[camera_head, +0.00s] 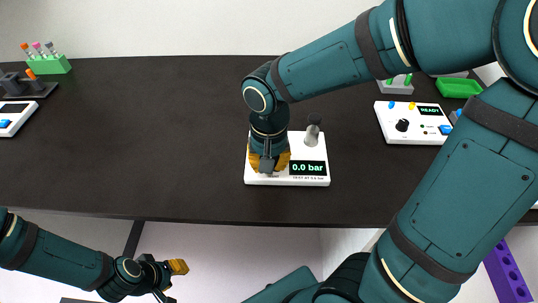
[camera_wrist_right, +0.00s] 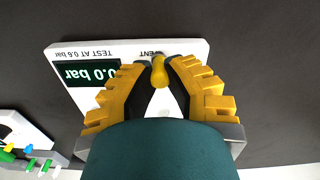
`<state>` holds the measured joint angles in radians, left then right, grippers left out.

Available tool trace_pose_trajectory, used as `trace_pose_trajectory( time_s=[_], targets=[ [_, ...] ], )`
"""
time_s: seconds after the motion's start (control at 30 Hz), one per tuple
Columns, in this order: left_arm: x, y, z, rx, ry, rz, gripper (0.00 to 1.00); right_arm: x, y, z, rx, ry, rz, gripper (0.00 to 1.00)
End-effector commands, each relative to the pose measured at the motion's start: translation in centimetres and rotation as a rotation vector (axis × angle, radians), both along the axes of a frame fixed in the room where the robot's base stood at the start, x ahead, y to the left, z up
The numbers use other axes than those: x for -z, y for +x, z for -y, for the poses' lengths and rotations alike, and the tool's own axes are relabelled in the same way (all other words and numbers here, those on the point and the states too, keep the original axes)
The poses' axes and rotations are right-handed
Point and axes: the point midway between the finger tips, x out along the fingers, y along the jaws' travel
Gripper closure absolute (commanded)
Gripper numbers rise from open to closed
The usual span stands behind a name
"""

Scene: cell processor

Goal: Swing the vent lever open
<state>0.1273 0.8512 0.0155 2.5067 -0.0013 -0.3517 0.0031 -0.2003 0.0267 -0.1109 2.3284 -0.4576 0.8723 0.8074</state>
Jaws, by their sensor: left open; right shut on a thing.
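The white pressure unit (camera_head: 295,145) sits on the dark table, with its green display (camera_head: 308,168) reading 0.0 bar. A grey upright knob (camera_head: 312,132) stands on its back right. In the right wrist view, the yellow vent lever (camera_wrist_right: 158,73) lies beside the partly covered VENT label. My right gripper (camera_head: 268,162) is over the unit's left side, its yellow fingers shut on the lever. The lever's base is hidden by my wrist and fingers. My left gripper (camera_head: 176,280) is open and empty, low in front of the table's edge.
A white READY box (camera_head: 410,130) with a black knob stands to the right, near a green tray (camera_head: 458,88). A green tube rack (camera_head: 50,65) is at the back left. A purple rack (camera_head: 507,272) is at lower right. The table's left middle is clear.

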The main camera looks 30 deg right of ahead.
Motion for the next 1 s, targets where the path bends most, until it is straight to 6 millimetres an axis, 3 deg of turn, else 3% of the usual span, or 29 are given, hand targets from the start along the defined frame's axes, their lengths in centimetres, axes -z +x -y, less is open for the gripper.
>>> trace_pose_trajectory(
  time_s=[0.17,0.5,0.77,0.8,0.87,1.0],
  targets=[
    [0.1,0.0,0.0,0.0,0.0,0.0,0.61,0.0,0.0,-0.1,0.01,0.0,0.0,1.0],
    [1.1,0.0,0.0,0.0,0.0,0.0,0.61,0.1,0.1,-1.3,0.279,0.0,0.001,1.0],
    [1.0,0.0,0.0,0.0,0.0,0.0,0.61,0.0,0.0,-1.4,0.299,-0.001,-0.001,1.0],
    [1.0,0.0,0.0,0.0,0.0,0.0,0.61,0.0,0.0,-1.4,0.299,-0.001,-0.001,0.71],
    [1.0,0.0,0.0,0.0,0.0,0.0,0.61,0.0,0.0,-1.4,0.299,0.0,-0.001,0.52],
    [1.0,0.0,0.0,0.0,0.0,0.0,0.61,0.0,0.0,-1.4,0.298,0.0,-0.001,0.52]
  ],
)
